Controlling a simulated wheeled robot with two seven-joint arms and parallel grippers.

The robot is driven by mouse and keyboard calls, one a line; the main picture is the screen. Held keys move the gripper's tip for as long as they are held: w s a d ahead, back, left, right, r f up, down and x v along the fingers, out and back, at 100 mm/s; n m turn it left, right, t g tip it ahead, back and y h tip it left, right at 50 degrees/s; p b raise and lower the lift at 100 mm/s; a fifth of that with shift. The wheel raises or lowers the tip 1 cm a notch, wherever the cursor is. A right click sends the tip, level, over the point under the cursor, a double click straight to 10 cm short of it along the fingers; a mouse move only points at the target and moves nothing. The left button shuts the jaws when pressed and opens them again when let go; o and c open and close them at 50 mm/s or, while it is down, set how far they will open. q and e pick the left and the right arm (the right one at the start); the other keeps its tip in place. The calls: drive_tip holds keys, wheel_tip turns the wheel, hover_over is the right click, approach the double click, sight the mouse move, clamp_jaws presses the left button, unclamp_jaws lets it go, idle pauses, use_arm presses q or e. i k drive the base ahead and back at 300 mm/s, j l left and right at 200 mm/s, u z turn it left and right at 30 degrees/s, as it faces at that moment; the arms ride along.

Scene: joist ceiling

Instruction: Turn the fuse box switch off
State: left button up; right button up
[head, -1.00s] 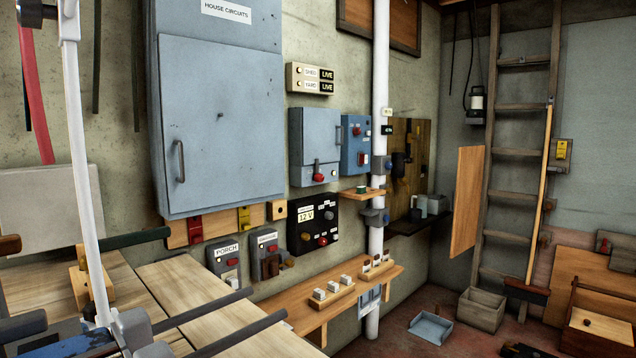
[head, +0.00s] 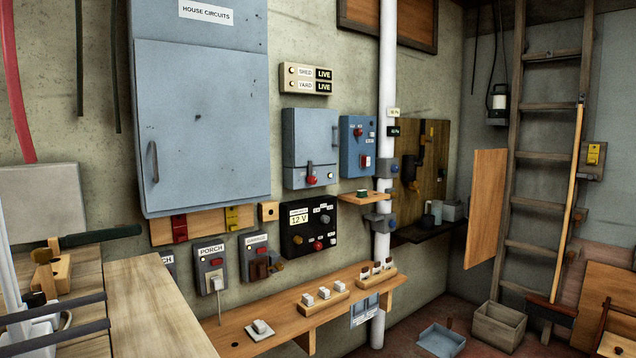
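A small grey-blue box (head: 309,137) with a closed front door hangs on the wall in the head view. A red-knobbed lever (head: 311,179) sits at its lower front and points down. A large grey-blue cabinet (head: 201,120) labelled "HOUSE CIRCUITS" hangs to its left, its door shut. No label on the small box can be read. The indicator panel (head: 306,79) above the small box reads "SHED LIVE" and "YARD LIVE".
A blue switch box (head: 357,146) and a white pipe (head: 387,60) stand to the right. A black "12 V" panel (head: 308,225) and a "PORCH" switch (head: 211,265) are below. A wooden shelf (head: 260,318) juts out under them. A workbench (head: 150,300) fills the lower left.

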sight(311, 180)
drive_tip(key=i+l+u, duration=0.1)
drive_tip(key=l, duration=0.25)
drive_tip(key=i+l+u, duration=0.1)
drive_tip(key=i+l, duration=0.2)
drive_tip(key=i+l+u, duration=0.1)
drive_tip(key=l, duration=0.35)
drive_tip(key=i+l+u, duration=0.1)
drive_tip(key=l, duration=0.3)
drive_tip(key=i+l+u, duration=0.15)
drive_tip(key=i, duration=0.35)
drive_tip(key=i+l+u, duration=0.15)
drive_tip(key=i, duration=0.4)
drive_tip(key=i+l+u, duration=0.15)
drive_tip(key=i, duration=0.35)
drive_tip(key=i+j+u, duration=0.15)
drive_tip(key=i+j, duration=0.15)
drive_tip(key=i+j+u, duration=0.15)
drive_tip(key=i, duration=0.35)
